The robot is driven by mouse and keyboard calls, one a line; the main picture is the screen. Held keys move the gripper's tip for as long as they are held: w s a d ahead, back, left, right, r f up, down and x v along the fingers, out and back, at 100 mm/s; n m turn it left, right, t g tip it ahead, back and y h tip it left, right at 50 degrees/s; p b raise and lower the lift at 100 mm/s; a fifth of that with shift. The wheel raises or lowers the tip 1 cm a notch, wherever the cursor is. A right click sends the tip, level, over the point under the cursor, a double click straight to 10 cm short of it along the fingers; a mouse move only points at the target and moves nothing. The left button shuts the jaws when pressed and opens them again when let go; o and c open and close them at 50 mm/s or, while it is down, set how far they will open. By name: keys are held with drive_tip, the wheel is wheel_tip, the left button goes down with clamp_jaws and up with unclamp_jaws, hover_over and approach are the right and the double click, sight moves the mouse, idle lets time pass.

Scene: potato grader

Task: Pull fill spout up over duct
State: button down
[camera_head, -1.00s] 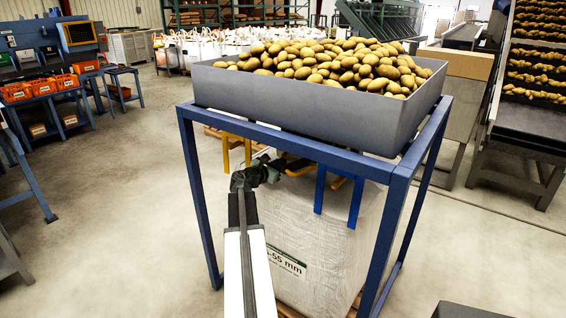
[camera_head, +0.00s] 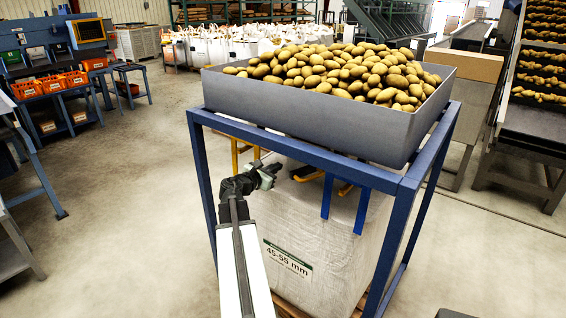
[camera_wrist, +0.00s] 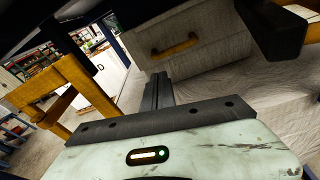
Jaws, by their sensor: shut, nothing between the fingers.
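A pale woven bulk bag (camera_head: 320,262), labelled 45-55 mm, stands under the blue frame. My gripper (camera_head: 276,172) is at the bag's upper left, below the hopper. In the wrist view, my gripper's dark fingers (camera_wrist: 158,90) are together and empty, in front of a pale surface (camera_wrist: 205,40) with a yellow loop (camera_wrist: 175,47). The fingertips appear below that loop and apart from it. I cannot make out a separate fill spout or duct; the underside of the hopper is hidden in the head view.
The hopper (camera_head: 300,115) full of potatoes sits on the blue frame (camera_head: 408,190), whose legs and rails surround the bag. Blue straps (camera_head: 362,210) hang at the bag's right. A yellow bracket (camera_wrist: 70,85) is close at left in the wrist view. Floor is open left.

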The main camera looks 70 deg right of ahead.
drive_tip(key=shift+w+a, duration=0.1)
drive_tip(key=shift+a, duration=0.65)
